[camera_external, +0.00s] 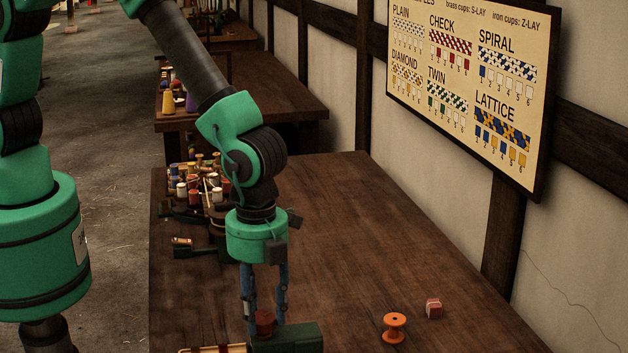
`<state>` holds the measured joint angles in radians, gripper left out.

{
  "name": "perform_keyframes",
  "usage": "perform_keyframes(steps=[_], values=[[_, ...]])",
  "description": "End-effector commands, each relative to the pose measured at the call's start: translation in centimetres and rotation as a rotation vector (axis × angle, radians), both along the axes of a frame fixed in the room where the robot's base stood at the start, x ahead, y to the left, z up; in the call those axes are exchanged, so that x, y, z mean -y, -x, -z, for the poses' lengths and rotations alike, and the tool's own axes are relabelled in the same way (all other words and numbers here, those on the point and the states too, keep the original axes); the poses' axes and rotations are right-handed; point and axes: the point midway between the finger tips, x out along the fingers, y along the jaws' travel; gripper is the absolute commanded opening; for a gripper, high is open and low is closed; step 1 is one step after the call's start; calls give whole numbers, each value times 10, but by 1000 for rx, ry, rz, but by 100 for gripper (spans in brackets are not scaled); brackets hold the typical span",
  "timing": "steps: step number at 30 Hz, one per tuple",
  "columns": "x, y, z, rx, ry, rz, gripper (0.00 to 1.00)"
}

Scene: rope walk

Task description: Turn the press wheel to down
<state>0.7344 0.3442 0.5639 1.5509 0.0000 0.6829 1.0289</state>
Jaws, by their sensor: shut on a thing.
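My gripper (265,307) points straight down near the front of the wooden table. Its two fingers are shut on a dark red round piece (264,320), which looks like the press wheel. The piece sits at the left end of a dark green block (290,340), which looks like the press body and is cut by the bottom edge of the picture. The fingers hide part of the wheel. I cannot tell which way the wheel is turned.
An orange spool (395,327) and a small red block (433,308) stand to the right on the table (330,225). A rack of bobbins (205,185) and a small dark green device (195,250) stand farther back. A pattern board (470,75) hangs on the wall. The table's middle is clear.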

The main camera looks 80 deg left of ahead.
Motion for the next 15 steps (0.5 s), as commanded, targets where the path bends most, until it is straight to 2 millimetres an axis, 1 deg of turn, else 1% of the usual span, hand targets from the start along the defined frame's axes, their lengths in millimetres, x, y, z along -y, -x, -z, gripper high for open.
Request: perform_keyframes(steps=[7, 8, 9, 10, 15], values=[[0, -1, -1, 1, 1, -1, 12], [0, -1, -1, 2, 1, -1, 44], [0, -1, -1, 1, 1, -1, 52], [0, -1, -1, 1, 1, -1, 57], [0, 0, 0, 1, 0, -1, 57]])
